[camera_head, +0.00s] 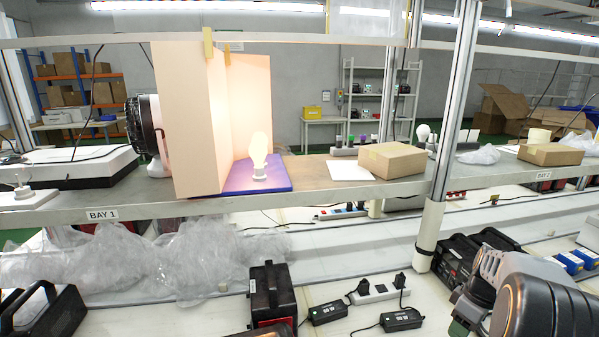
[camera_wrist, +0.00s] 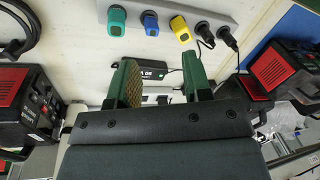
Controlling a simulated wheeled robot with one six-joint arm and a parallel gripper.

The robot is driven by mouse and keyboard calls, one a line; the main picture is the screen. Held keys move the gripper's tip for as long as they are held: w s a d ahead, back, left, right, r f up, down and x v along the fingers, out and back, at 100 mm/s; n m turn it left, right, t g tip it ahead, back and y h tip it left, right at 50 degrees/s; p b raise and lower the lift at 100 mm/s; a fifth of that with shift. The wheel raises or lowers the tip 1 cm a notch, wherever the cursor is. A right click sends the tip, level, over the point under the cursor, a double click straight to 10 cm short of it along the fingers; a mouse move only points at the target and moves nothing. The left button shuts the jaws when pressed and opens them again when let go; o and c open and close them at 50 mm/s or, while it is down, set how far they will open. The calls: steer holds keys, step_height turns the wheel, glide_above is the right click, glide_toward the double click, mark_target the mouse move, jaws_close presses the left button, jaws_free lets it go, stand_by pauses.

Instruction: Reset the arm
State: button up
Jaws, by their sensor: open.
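My gripper (camera_wrist: 160,80) shows in the wrist view with its two green fingers spread apart and nothing held between them. Beyond and between the fingers lies a black adapter (camera_wrist: 153,76) on the pale bench, and I see no contact with it. In the head view my grey arm (camera_head: 525,300) is folded low at the right edge, and the fingertips there cannot be made out clearly.
In the wrist view a grey power strip (camera_wrist: 215,12) carries green (camera_wrist: 116,17), blue (camera_wrist: 150,22) and yellow (camera_wrist: 180,28) plugs. Red-black power units (camera_wrist: 25,105) flank the gripper. In the head view a shelf (camera_head: 330,199) with a carton (camera_head: 392,160) crosses above the bench; a post (camera_head: 452,120) stands near my arm.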

steer(key=s+a+r+m+t, duration=0.1)
steer(key=s+a+r+m, duration=0.1)
steer(key=a, duration=0.5)
steer(key=s+a+r+m+t+h, duration=0.1)
steer(key=s+a+r+m, duration=0.1)
steer(key=s+a, duration=0.3)
steer(key=s+a+r+m+t+h, duration=0.1)
steer(key=s+a+r+m+t, duration=0.1)
steer(key=a, duration=0.8)
steer(key=shift+s+a+r+m, duration=0.35)
steer(key=shift+s+m, duration=0.05)
steer(key=shift+s, duration=0.4)
